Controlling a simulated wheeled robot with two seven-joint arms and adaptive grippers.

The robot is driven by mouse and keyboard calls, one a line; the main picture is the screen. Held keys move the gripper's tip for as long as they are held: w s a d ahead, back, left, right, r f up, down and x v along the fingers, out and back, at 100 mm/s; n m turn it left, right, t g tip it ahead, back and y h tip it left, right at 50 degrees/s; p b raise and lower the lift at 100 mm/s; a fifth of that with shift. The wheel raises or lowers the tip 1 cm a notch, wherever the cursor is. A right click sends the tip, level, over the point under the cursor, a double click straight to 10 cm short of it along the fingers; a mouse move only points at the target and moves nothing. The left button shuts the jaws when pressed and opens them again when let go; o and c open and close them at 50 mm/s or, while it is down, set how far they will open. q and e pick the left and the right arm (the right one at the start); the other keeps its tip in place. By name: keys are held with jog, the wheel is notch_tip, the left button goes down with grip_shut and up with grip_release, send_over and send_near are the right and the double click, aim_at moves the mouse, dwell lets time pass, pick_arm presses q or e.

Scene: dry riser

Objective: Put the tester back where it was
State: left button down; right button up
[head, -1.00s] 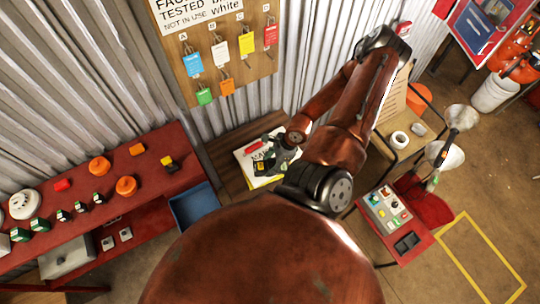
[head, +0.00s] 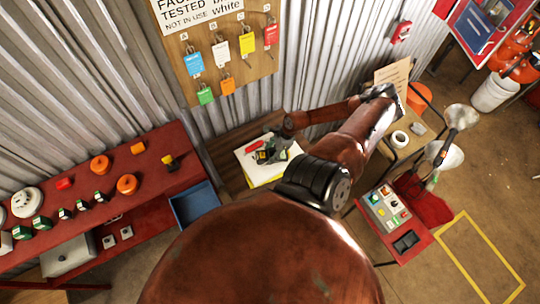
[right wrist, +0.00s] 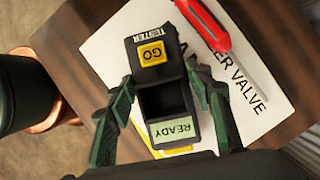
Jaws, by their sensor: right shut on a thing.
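The tester (right wrist: 151,72) is a dark box with a yellow GO button and a pale READY label, lettering upside down in the right wrist view. My right gripper (right wrist: 161,75) is shut on it, one finger on each side. In the head view the right gripper (head: 271,151) and the small yellow-marked tester (head: 262,157) are over white and yellow papers on a wooden surface (head: 228,151). I cannot tell whether the tester touches the papers. My left gripper is not in view.
A red-handled tool (right wrist: 208,25) lies on the lettered white sheet (right wrist: 262,88) beside the tester. A red bench (head: 150,195) with several devices and a blue bin (head: 195,205) stand left. A red stand with a control panel (head: 384,208) is at right.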

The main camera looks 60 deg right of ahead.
jog(key=shift+f, duration=0.85)
jog(key=shift+f, duration=0.15)
jog(key=o, duration=1.4)
jog(key=shift+r, duration=0.2)
jog(key=shift+p+v, duration=0.65)
jog(key=shift+v, duration=5.35)
